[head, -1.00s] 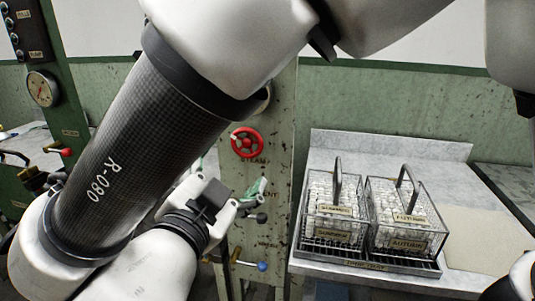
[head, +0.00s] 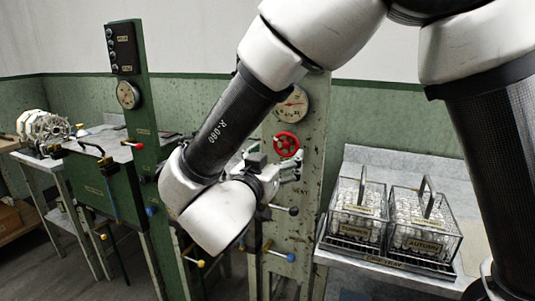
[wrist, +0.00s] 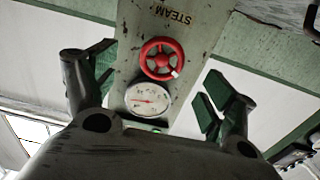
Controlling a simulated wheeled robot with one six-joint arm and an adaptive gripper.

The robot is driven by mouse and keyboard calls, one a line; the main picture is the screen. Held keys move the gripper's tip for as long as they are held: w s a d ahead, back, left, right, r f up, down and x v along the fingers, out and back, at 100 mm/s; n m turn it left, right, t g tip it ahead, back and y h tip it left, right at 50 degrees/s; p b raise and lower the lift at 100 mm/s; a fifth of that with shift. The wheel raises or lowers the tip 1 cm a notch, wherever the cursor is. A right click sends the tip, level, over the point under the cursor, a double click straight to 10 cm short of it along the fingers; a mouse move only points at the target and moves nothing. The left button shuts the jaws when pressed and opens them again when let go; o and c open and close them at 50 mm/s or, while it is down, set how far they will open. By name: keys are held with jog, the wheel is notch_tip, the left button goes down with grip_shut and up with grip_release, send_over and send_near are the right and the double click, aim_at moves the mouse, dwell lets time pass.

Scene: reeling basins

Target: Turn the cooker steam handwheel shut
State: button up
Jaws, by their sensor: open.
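The red steam handwheel (head: 286,144) sits on the green post panel, below a round gauge, in the head view. In the wrist view the handwheel (wrist: 161,59) shows whole between my open fingers, with the word STEAM on the panel beside it and a pale mark on its rim. My gripper (head: 297,165) is just below and right of the wheel in the head view, its jaws apart. In the wrist view my gripper (wrist: 160,82) has its two fingers wide apart and empty; neither appears to touch the wheel.
The gauge (head: 291,104) is mounted above the wheel. Levers with black, blue and yellow knobs stick out lower on the panel. On the right, a drip tray (head: 385,258) on a bench holds two wire baskets. Another green post with a gauge (head: 128,95) stands left.

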aim_at(285, 148)
jog(key=shift+n, duration=0.6)
jog(key=x, duration=0.8)
jog(key=shift+a, duration=0.2)
jog(key=c, duration=1)
